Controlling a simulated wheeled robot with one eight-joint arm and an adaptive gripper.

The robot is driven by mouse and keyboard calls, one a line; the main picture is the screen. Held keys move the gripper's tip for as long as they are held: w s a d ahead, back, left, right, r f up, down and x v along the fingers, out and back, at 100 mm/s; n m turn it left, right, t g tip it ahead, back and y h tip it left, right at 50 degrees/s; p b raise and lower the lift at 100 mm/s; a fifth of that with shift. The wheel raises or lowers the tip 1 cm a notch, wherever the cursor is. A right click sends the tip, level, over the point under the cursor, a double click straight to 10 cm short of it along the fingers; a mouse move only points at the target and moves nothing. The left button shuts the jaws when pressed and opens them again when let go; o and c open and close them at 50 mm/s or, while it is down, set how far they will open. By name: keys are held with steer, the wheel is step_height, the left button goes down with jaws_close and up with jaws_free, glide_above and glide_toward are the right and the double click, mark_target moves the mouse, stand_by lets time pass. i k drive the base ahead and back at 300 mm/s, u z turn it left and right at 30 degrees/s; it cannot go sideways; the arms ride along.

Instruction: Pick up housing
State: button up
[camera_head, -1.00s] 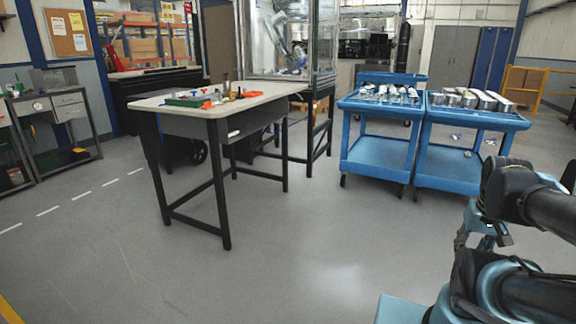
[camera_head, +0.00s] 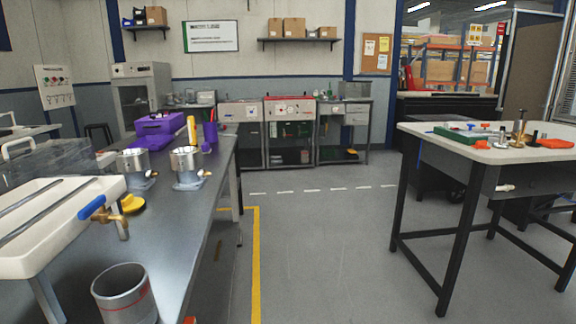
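Two silvery cylindrical metal parts that look like machined housings stand upright on the long grey metal bench (camera_head: 205,212) at the left. One is the left housing (camera_head: 133,163) and the other is the right housing (camera_head: 187,166). Each has a small orange-tan piece at its side. They stand apart from each other. My gripper and arm are not in view, so its state does not show.
A white sink tray (camera_head: 40,245) with a brass tap (camera_head: 112,217) is at the near left. A grey red-banded container (camera_head: 125,293) is below it. A purple case (camera_head: 160,133) is behind the housings. A worktable (camera_head: 425,130) stands right. The middle floor is clear.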

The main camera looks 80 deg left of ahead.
mark_target(134, 164)
steer(key=u, duration=3.55)
steer(key=i, duration=1)
